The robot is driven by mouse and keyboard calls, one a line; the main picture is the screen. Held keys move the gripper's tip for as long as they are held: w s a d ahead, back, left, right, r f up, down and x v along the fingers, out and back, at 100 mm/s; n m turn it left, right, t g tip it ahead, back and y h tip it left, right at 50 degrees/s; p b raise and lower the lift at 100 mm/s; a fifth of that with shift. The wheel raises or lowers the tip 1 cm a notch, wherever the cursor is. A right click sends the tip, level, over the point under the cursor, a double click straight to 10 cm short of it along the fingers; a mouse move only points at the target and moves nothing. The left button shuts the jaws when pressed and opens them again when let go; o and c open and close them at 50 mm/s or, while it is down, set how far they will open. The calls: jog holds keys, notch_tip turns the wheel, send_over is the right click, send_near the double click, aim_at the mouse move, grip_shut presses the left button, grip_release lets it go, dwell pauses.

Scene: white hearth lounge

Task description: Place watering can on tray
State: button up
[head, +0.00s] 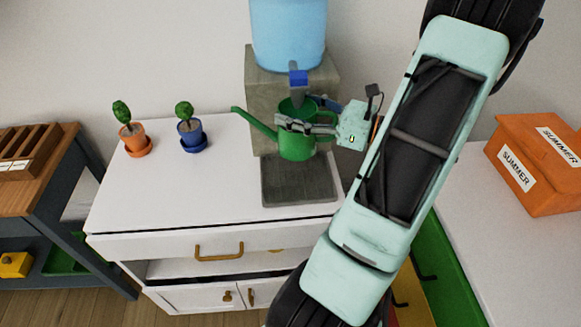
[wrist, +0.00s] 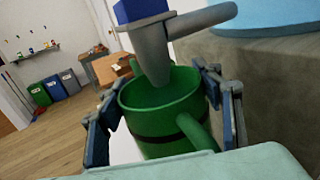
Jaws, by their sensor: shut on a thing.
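The green watering can (head: 297,147) is upright under the tap of the water dispenser, its long spout pointing left in the head view. My gripper (head: 306,127) is shut on the can's body from the right. In the wrist view, the fingers of my gripper (wrist: 165,112) stand on both sides of the green can (wrist: 160,100), and the tap's grey nozzle (wrist: 152,55) hangs over its open top. The dark grey tray (head: 300,192) lies on the white cabinet top just in front of and below the can. Whether the can touches the tray or stone is unclear.
The blue water tank (head: 288,35) sits on a stone block (head: 262,90) behind the can. An orange pot (head: 134,138) and a blue pot (head: 191,133) with plants stand left on the cabinet (head: 130,195). An orange box (head: 535,160) is far right.

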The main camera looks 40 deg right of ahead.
aim_at(294, 139)
jog(key=shift+f+b, duration=0.7)
jog(key=shift+f, duration=4.05)
jog(key=shift+f, duration=0.1)
jog(key=o, duration=2.1)
jog(key=shift+f, duration=0.1)
jog(key=shift+r, duration=0.25)
jog(key=v, duration=1.2)
